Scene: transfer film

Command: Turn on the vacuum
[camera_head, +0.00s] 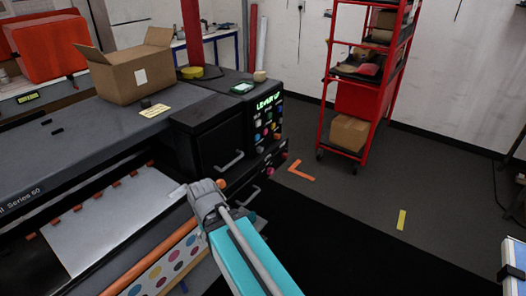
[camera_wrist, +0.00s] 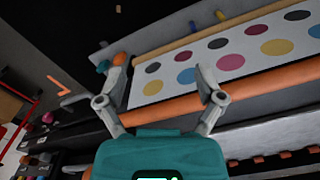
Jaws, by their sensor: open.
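The dark printer (camera_head: 70,130) fills the left of the head view. Its control panel (camera_head: 268,118) carries several coloured buttons and a lit display reading "LEVER UP". No control is legibly marked as the vacuum. My gripper (camera_head: 192,190) is in front of the printer, left of and below the panel. In the wrist view my gripper (camera_wrist: 156,72) has its fingers spread with nothing held between them. Beyond them is the white printed film with coloured dots (camera_wrist: 190,62). A small orange knob (camera_wrist: 120,58) shows near the left fingertip, beside a teal one (camera_wrist: 103,66).
An open cardboard box (camera_head: 130,75) and a yellow tape roll (camera_head: 197,72) sit on the printer. A red wheeled rack (camera_head: 325,105) with boxes stands at the back. The floor (camera_head: 345,205) right of the printer is clear, with orange and yellow tape marks.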

